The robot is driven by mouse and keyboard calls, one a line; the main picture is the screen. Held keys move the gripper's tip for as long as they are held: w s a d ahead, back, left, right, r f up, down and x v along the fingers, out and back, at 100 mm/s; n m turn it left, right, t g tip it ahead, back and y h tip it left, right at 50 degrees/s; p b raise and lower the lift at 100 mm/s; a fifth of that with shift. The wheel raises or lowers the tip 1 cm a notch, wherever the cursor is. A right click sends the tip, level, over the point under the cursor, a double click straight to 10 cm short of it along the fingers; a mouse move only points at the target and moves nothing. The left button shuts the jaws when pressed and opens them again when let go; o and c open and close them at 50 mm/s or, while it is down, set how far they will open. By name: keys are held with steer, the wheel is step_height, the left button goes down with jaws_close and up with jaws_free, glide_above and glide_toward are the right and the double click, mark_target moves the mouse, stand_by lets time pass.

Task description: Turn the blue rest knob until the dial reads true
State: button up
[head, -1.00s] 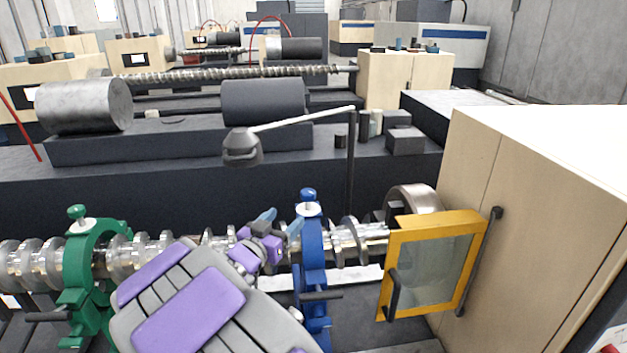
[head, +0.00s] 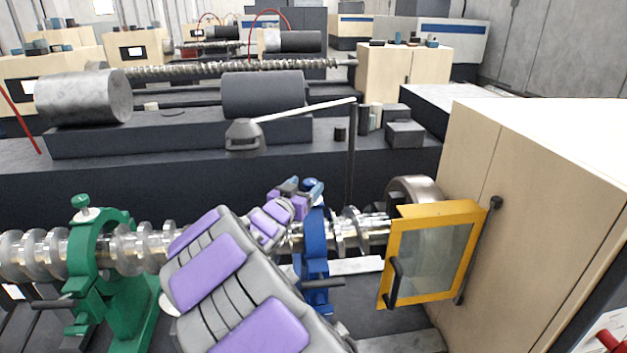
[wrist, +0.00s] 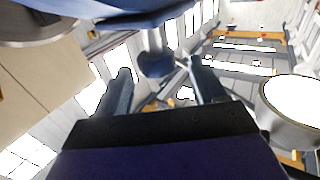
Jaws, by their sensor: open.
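The blue rest (head: 315,260) stands around the shiny crankshaft (head: 355,232), with its blue knob (head: 313,187) on top. My gripper (head: 302,185) is at the top of this rest, beside the knob and partly overlapping it. In the wrist view the two fingers (wrist: 159,72) are apart, and the round blue knob (wrist: 157,64) shows between their tips on its stem below the blue rest (wrist: 140,14). Nothing is visibly gripped, and I cannot tell whether a finger touches the knob. I cannot make out a dial reading.
A green rest (head: 95,250) holds the shaft at the left. A yellow-framed door (head: 440,255) with a handle stands at the right, in front of a beige cabinet (head: 530,190). A lamp (head: 243,135) on a jointed arm hangs above and behind my gripper.

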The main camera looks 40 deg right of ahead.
mark_target(313, 179)
steer(key=shift+w+d+r, duration=0.15)
steer(key=shift+w+d, duration=0.35)
steer(key=shift+d, duration=0.1)
steer(key=d, duration=0.3)
steer(key=w+d, duration=0.1)
steer(key=shift+d+f, duration=0.25)
steer(key=shift+d, duration=0.05)
steer(key=shift+s+a, duration=0.1)
steer(key=shift+a, duration=0.25)
steer(key=shift+a+r, duration=0.25)
steer(key=shift+a, duration=0.45)
steer(key=shift+c, duration=1.2)
steer(key=c, duration=0.3)
steer(key=shift+d+f, duration=0.1)
steer(key=shift+d, duration=0.25)
steer(key=c, duration=0.4)
